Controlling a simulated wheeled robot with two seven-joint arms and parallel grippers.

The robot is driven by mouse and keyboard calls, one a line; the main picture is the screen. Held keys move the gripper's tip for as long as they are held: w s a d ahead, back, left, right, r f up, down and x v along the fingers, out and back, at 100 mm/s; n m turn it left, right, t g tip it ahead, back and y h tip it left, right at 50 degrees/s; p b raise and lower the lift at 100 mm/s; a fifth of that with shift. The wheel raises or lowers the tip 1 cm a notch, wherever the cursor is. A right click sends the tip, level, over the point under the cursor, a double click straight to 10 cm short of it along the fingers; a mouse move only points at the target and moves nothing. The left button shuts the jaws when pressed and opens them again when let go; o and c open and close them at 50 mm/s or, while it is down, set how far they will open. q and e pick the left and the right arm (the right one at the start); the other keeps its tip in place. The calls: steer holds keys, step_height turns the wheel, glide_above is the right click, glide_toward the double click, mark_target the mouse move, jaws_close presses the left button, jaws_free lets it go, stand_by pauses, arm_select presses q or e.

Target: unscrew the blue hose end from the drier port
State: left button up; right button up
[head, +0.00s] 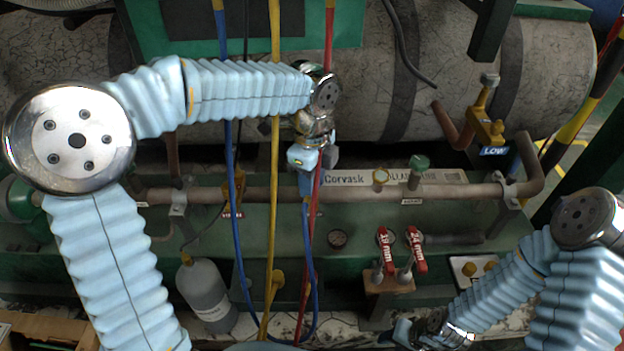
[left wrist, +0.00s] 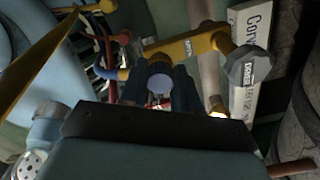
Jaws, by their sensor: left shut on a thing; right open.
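My left gripper (head: 313,160) is shut at the pipe in the middle of the head view. A blue hose end (head: 305,186) shows just below its fingers, with the blue hose (head: 308,240) hanging down from it. In the left wrist view, the left gripper's dark fingers (left wrist: 158,88) close on a round blue-grey piece (left wrist: 159,84), in front of a yellow fitting (left wrist: 190,46) with a grey cap. The drier port is hidden behind my gripper in the head view; I cannot tell whether the threads are engaged. My right gripper (head: 405,332) is open and empty at the lower right.
Yellow (head: 275,60) and red (head: 329,40) hoses hang close to my left gripper. A brass valve marked LOW (head: 490,130) is at the right. Two red-handled valves (head: 386,250) stand below the pipe. A grey bottle (head: 206,296) stands at lower left.

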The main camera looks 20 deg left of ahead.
arm_select(q)
steer(key=n, duration=0.3)
steer(key=shift+n, duration=0.3)
steer(key=n, duration=0.2)
steer(key=shift+n, duration=0.8)
steer(key=n, duration=0.3)
steer(key=shift+n, duration=0.3)
